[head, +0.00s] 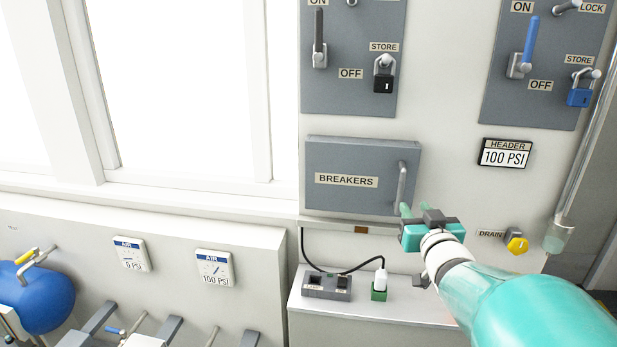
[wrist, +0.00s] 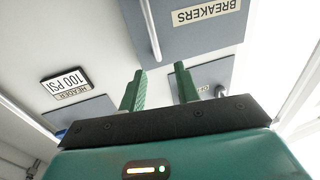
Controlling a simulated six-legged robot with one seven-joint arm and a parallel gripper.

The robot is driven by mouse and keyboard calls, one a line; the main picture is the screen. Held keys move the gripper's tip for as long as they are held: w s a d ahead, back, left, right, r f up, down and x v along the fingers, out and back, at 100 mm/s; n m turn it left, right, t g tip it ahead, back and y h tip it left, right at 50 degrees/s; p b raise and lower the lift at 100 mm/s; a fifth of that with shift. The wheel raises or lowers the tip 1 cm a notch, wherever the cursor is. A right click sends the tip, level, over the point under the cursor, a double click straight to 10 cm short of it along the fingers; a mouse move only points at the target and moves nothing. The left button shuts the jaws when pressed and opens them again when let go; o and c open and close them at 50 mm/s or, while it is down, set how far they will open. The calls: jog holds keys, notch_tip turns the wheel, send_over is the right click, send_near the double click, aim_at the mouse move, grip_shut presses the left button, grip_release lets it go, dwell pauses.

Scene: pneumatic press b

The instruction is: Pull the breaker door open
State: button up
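The breaker door (head: 335,200) is a grey panel labelled BREAKERS on the white wall, and it looks shut. Its vertical bar handle (head: 402,183) is near its right edge. My gripper (head: 415,210) is just below and right of the handle, its teal fingers pointing toward the wall. In the wrist view, which is turned upside down, the two green fingers (wrist: 160,88) are apart with nothing between them. The handle (wrist: 150,30) shows beyond the fingertips, and part of the door (wrist: 200,35) shows too. I cannot tell if a finger touches the handle.
Lever panels with padlocks (head: 383,85) are above the door. A HEADER gauge sign (head: 505,153) and a yellow drain knob (head: 516,244) are to the right. A ledge below holds a socket box (head: 327,287) and a green plug (head: 379,285) with a black cable.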

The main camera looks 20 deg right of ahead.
aim_at(403, 184)
jog(key=x, duration=0.9)
jog(key=d+x, duration=0.1)
jog(key=x, duration=0.3)
jog(key=shift+w+f, duration=0.1)
jog(key=shift+d, duration=0.1)
grip_shut()
